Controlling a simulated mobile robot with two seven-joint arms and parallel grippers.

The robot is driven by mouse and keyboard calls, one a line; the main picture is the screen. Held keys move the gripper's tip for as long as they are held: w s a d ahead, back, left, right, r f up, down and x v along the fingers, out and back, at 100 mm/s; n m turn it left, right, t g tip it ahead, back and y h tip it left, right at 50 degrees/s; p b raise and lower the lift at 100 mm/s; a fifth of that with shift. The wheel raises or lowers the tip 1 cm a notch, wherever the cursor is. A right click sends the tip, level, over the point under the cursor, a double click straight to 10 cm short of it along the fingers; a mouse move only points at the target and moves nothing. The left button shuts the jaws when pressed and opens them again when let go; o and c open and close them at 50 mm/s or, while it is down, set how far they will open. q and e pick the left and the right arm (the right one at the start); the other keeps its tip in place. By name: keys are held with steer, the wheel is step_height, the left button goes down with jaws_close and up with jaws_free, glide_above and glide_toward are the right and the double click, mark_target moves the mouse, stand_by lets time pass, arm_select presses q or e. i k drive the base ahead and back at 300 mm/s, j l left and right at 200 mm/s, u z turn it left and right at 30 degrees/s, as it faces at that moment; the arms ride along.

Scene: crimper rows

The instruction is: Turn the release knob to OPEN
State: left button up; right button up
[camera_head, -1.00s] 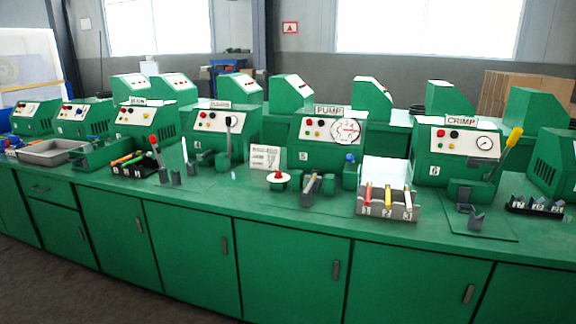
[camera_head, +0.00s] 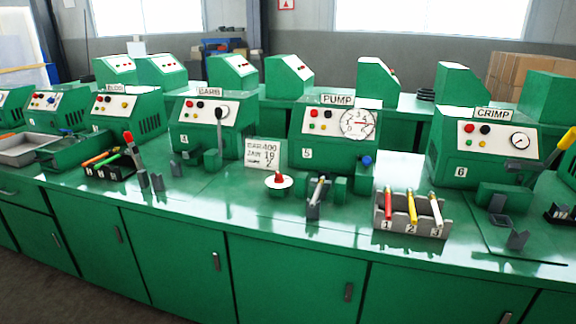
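No OPEN mark or knob label is legible, so I cannot tell for sure which part is the release knob. In front of the PUMP machine (camera_head: 330,150), a small red knob (camera_head: 278,177) stands on a round white disc (camera_head: 287,184) on the bench. A blue round knob (camera_head: 366,160) sits on a green block at the machine's right front. Between them a grey lever with a pale rod (camera_head: 317,190) stands by small green blocks. Neither of my grippers is in view.
A white card (camera_head: 262,153) reading about BAR 400, JAW 19 stands left of the disc. A rack (camera_head: 382,220) of red, yellow and white-handled tools is at its right. The CRIMP machine (camera_head: 484,150) stands further right. The front bench strip (camera_head: 240,215) is clear.

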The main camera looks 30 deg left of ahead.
mark_target(279, 179)
steer(key=i+j+z, duration=0.1)
steer(key=i+j, duration=0.15)
steer(key=i+j+z, duration=0.15)
steer(key=j, duration=0.25)
steer(key=i+j+z, duration=0.1)
steer(key=i+j, duration=0.15)
steer(key=i+j+z, duration=0.15)
steer(key=j, duration=0.35)
